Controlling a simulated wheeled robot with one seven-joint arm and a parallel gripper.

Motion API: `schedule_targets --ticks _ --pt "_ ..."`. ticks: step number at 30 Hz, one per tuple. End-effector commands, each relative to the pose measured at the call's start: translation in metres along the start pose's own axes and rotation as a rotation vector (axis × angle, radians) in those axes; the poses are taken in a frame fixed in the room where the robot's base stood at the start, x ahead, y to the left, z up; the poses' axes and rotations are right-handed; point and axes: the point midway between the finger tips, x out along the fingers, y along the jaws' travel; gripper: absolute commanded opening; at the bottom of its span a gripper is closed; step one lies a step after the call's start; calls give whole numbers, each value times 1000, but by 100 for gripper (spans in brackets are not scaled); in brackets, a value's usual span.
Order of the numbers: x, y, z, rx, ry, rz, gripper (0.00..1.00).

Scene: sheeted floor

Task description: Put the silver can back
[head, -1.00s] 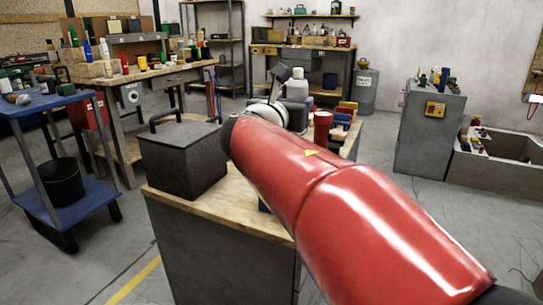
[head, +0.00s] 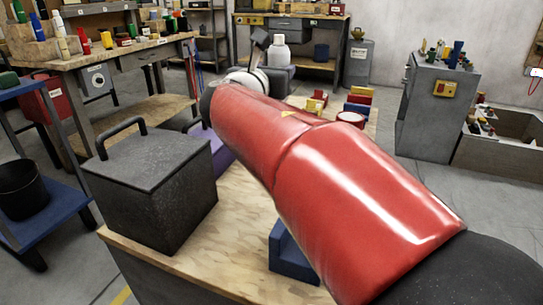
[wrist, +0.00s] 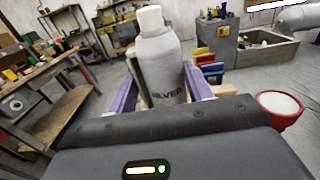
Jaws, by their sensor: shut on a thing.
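The silver can (wrist: 161,65) is a grey spray can with a white cap and the word SILVER on its side. My gripper (wrist: 160,85) is shut on it, with a purple finger on each side. The can stands close to upright in the grip. In the head view the can (head: 278,50) shows beyond my red arm, above the wooden worktop. My arm hides most of the gripper there. The can's lower end is hidden behind the gripper body in the wrist view.
A black lidded box (head: 152,185) stands on the near worktop (head: 185,268). A blue block (head: 290,256) lies beside my arm. A red container (head: 350,118) and coloured bins (head: 358,100) are further back. A cluttered bench (head: 125,50) is at left, a grey cabinet (head: 435,105) at right.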

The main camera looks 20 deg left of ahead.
Motion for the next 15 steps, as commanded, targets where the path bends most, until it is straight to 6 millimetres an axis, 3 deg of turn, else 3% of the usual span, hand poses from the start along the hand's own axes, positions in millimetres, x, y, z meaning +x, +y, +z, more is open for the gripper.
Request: schedule_targets --ticks 15 --pt "-3 1 -130 -8 0 1 42"
